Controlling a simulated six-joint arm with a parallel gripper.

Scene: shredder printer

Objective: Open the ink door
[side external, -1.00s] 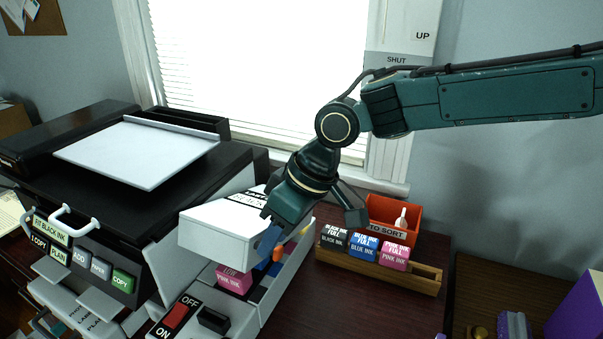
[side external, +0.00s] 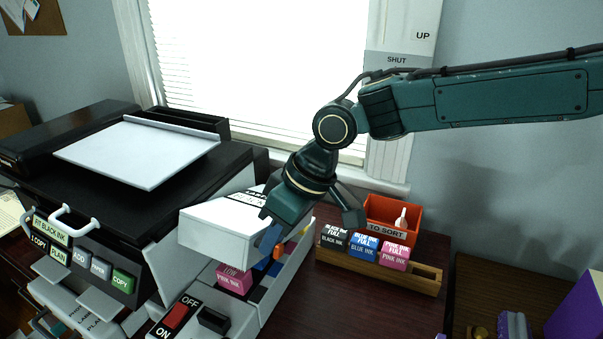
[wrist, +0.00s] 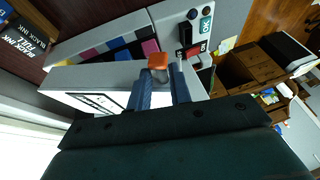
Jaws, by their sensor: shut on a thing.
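The white ink door (side external: 222,228) of the printer stands raised and tilted over the ink bay in the side view. Under it a pink cartridge (side external: 234,279) marked LOW shows beside dark and blue slots. My gripper (side external: 277,238) is at the door's right edge. In the wrist view my gripper (wrist: 160,80) has its two blue fingers shut around a small orange tab (wrist: 158,61). The white door (wrist: 105,80) lies beside the fingers, and the coloured ink row (wrist: 120,50) shows past it. The tab's join to the door is partly hidden.
A wooden rack (side external: 380,268) with full black, blue and pink inks stands right of the printer. An orange TO SORT bin (side external: 393,220) is behind it. The OFF/ON switch (side external: 176,315) is in front of the bay. Dark table is clear between printer and rack.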

